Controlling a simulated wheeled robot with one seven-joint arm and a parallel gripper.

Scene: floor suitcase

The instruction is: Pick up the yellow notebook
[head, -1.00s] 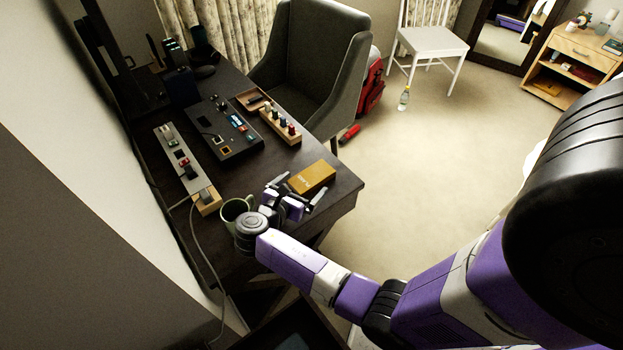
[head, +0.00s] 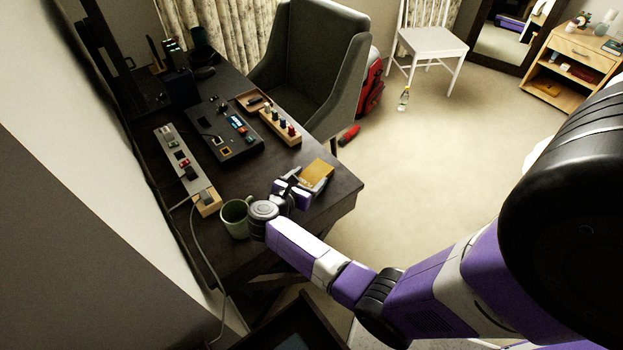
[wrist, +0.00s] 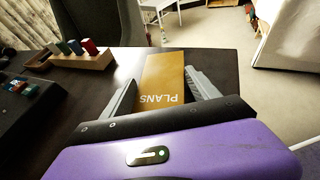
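The yellow notebook (head: 319,170) lies on the dark desk near its right front corner. In the wrist view the yellow notebook (wrist: 163,72) shows the upside-down word PLANS. My gripper (head: 311,178) is low over the desk at the notebook's near end. In the wrist view my gripper (wrist: 161,76) has its fingers apart, one on each side of the notebook. A narrow dark gap shows beside the left finger; contact on the right is hard to tell. The notebook's near end is hidden behind the gripper body.
A green mug (head: 235,218) stands just left of my wrist. A wooden block with coloured pegs (head: 280,127), a dark control panel (head: 224,130) and a power strip (head: 183,162) lie farther along the desk (head: 262,172). A grey armchair (head: 310,62) stands behind it.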

